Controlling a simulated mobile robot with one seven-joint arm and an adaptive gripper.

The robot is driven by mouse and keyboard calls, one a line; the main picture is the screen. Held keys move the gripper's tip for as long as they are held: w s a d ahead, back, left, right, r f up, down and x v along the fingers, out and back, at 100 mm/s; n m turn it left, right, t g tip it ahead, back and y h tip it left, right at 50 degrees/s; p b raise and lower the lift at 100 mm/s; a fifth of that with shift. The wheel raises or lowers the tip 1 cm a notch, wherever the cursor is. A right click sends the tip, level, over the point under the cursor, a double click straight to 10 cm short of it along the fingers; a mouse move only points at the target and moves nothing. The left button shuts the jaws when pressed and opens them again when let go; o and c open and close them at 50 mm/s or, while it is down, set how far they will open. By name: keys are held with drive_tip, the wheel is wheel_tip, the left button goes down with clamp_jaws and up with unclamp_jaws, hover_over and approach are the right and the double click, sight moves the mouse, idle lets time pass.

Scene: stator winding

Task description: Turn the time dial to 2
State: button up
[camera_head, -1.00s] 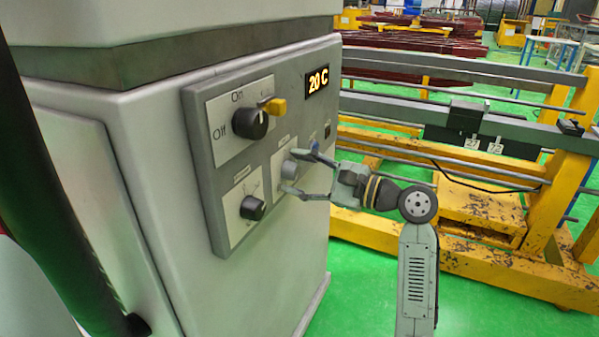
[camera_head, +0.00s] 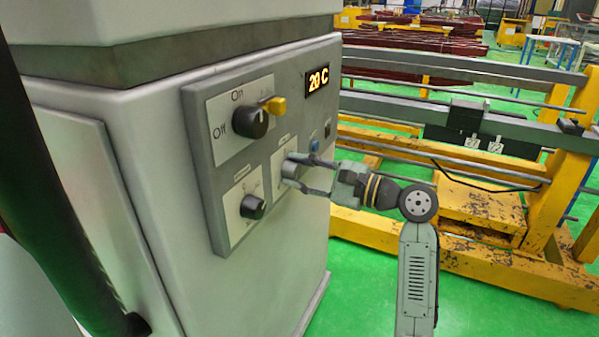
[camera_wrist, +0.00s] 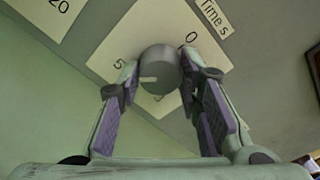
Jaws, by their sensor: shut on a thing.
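The time dial is a round grey knob (camera_wrist: 160,70) on a white plate (camera_wrist: 125,40) marked "Time s", with 0 and 5 on it. Its white line points left in the wrist view, just below the 5. In the head view the dial (camera_head: 289,168) is partly hidden by my gripper (camera_head: 291,171). My gripper (camera_wrist: 165,84) is shut on the dial, with one finger on each side of it in the wrist view. Its fingers reach in from the right in the head view.
A yellow frame (camera_head: 480,225) stands right of my arm.

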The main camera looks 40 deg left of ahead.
drive_tip(key=n+b, duration=0.2)
drive_tip(key=n, duration=0.4)
drive_tip(key=shift+f+n, duration=0.1)
drive_tip(key=shift+n, duration=0.3)
drive_tip(key=n+b, duration=0.3)
drive_tip(key=n, duration=0.3)
drive_tip(key=shift+b, duration=0.3)
drive_tip(key=n+b, duration=0.2)
drive_tip(key=n, duration=0.1)
drive_tip(key=shift+s+n, duration=0.1)
drive_tip(key=shift+n, duration=0.3)
drive_tip(key=n+b, duration=0.3)
drive_tip(key=shift+n, duration=0.4)
drive_tip(key=n+b, duration=0.2)
drive_tip(key=n, duration=0.1)
drive_tip(key=shift+n+b, duration=0.8)
drive_tip(key=shift+n, duration=0.8)
